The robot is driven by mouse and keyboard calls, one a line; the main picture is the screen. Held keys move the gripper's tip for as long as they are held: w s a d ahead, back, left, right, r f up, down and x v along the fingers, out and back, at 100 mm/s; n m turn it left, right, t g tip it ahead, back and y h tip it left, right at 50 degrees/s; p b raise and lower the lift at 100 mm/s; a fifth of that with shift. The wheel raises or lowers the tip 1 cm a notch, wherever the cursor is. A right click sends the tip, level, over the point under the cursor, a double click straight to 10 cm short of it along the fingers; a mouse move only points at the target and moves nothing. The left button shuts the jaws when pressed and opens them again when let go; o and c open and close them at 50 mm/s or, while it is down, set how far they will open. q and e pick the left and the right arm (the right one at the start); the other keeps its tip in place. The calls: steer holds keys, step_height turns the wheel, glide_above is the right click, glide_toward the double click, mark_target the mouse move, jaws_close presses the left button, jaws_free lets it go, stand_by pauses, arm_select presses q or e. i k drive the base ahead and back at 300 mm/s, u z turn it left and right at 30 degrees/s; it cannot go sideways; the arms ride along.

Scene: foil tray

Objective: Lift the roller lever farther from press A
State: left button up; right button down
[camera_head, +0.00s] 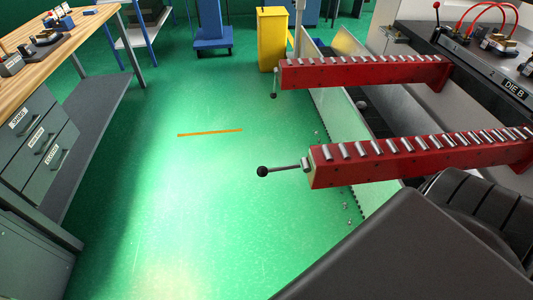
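Two red roller beams with metal rollers on top stick out to the left from the machine at right. The nearer beam (400,166) has a lever (285,169) with a black ball knob (262,171). This lever points left from the beam's end, nearly level in the picture. The farther beam (365,75) has a lever (275,83) whose black knob (274,96) hangs below the beam's end. I see no label for press A, so I cannot tell which lever is farther from it. Neither gripper is in view; dark parts of my arm fill the lower right.
A workbench (85,22) with drawers stands at left. A yellow bin (272,38) and a blue stand (211,35) are at the back. A plate marked DIE B (516,90) is at upper right. The green floor (200,200) between is clear, with an orange strip (210,132).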

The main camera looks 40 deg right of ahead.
mark_target(273, 95)
steer(key=z, duration=0.05)
steer(key=k, duration=0.65)
steer(key=z, duration=0.8)
steer(key=i, duration=0.75)
steer(key=z, duration=1.1)
steer(key=i, duration=0.65)
steer(key=z, duration=0.2)
